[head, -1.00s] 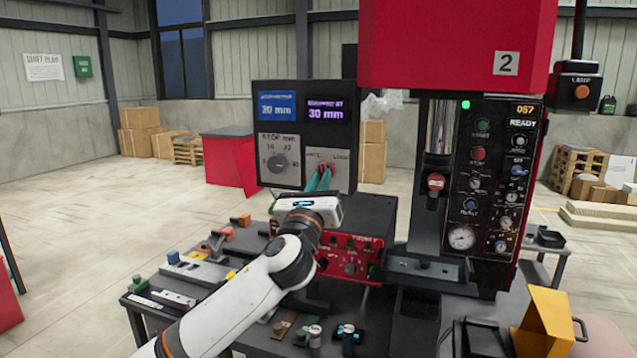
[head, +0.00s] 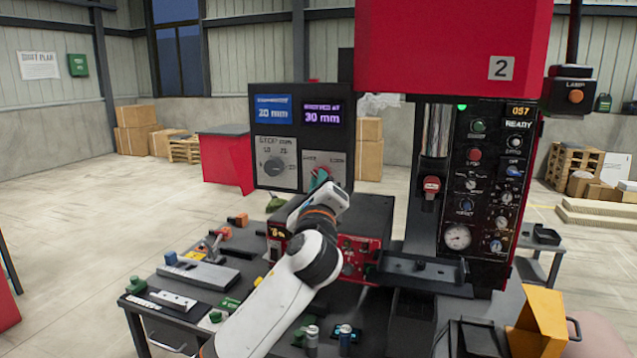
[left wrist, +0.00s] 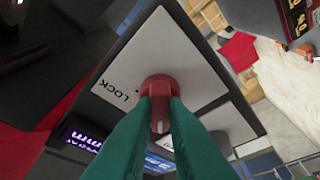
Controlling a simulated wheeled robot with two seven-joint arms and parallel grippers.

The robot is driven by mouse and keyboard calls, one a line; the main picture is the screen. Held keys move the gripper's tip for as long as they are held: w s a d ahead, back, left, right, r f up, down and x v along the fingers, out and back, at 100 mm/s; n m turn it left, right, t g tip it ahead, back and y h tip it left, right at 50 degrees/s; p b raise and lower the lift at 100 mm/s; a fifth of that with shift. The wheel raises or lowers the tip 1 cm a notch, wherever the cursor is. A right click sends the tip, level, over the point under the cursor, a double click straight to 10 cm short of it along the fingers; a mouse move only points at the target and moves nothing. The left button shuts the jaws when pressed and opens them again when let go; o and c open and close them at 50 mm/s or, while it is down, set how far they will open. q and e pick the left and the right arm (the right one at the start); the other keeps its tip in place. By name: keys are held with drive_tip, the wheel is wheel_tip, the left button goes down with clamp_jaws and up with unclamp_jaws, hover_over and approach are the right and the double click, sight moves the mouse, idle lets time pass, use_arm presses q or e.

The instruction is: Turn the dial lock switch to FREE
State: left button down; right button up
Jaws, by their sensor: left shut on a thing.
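The dial lock switch is a red knob (left wrist: 158,88) on a light grey plate (left wrist: 150,55), with the word LOCK beside it in the left wrist view. A pale mark shows on the knob's lower part, between the fingers there. The FREE label is not readable. My left gripper (left wrist: 159,108) has green fingers closed on the knob from both sides. In the head view the left gripper (head: 320,178) reaches the plate at the lower right of the dark control panel (head: 265,95), and its fingers hide most of the knob. My right gripper is out of view.
Left of the switch is a round stop dial (head: 275,167) under two screens reading 20 mm and 30 mm. Below is a red control box (head: 360,262). The press's red head (head: 455,50) stands right. Small parts lie on the dark bench (head: 165,315).

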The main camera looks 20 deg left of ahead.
use_arm(q)
drive_tip(key=shift+a+r, duration=0.1)
drive_tip(key=shift+r, duration=0.25)
drive_tip(key=c, duration=1.5)
unclamp_jaws()
drive_tip(key=shift+f, duration=0.1)
drive_tip(key=shift+o, duration=0.3)
drive_tip(key=shift+f, duration=0.1)
drive_tip(key=shift+w+f, duration=0.15)
drive_tip(key=shift+f, duration=0.05)
drive_tip(key=b+v, duration=0.3)
drive_tip(key=v, duration=0.9)
